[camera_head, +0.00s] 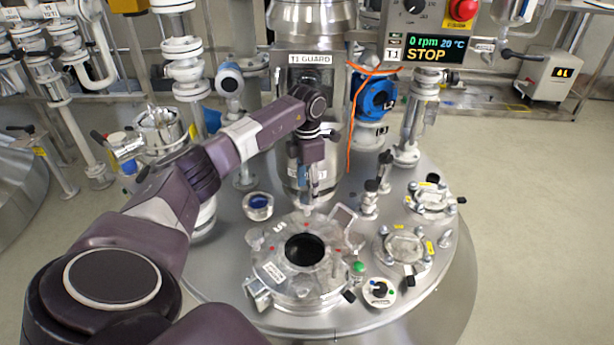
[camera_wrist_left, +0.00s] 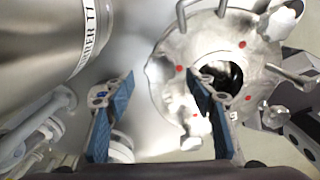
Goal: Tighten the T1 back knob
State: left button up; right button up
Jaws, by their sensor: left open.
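The round steel T1 hatch lid (camera_head: 275,268) sits on the vessel top, with a dark round opening or glass at its middle and red dots around it. My left gripper (camera_head: 308,205) points down at the back edge of this lid. In the left wrist view the left gripper (camera_wrist_left: 160,78) is open, its two blue-padded fingers apart with nothing held between them. The lid (camera_wrist_left: 172,72) fills the upper right there, and a pale clamp-like fitting (camera_wrist_left: 190,142) shows on its edge. I cannot clearly pick out the back knob; the gripper covers part of the lid's back edge. My right gripper is not seen.
The steel T1 guard column (camera_head: 310,72) stands close behind the left gripper. A blue valve (camera_head: 376,95) with an orange cable is to its right. A small blue-topped port (camera_head: 258,205) is left of the lid. The panel (camera_head: 436,49) reads 0 rpm, STOP.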

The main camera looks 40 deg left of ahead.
aim_at(307, 200)
pick_arm(q)
jog(key=n+p, duration=0.2)
jog(key=n, duration=0.2)
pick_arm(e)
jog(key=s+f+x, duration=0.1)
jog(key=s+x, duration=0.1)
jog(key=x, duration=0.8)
pick_arm(q)
notch_tip(307, 200, down, 6)
jog(key=shift+r+b, duration=0.2)
jog(key=shift+b, duration=1.05)
jog(key=shift+f, duration=0.25)
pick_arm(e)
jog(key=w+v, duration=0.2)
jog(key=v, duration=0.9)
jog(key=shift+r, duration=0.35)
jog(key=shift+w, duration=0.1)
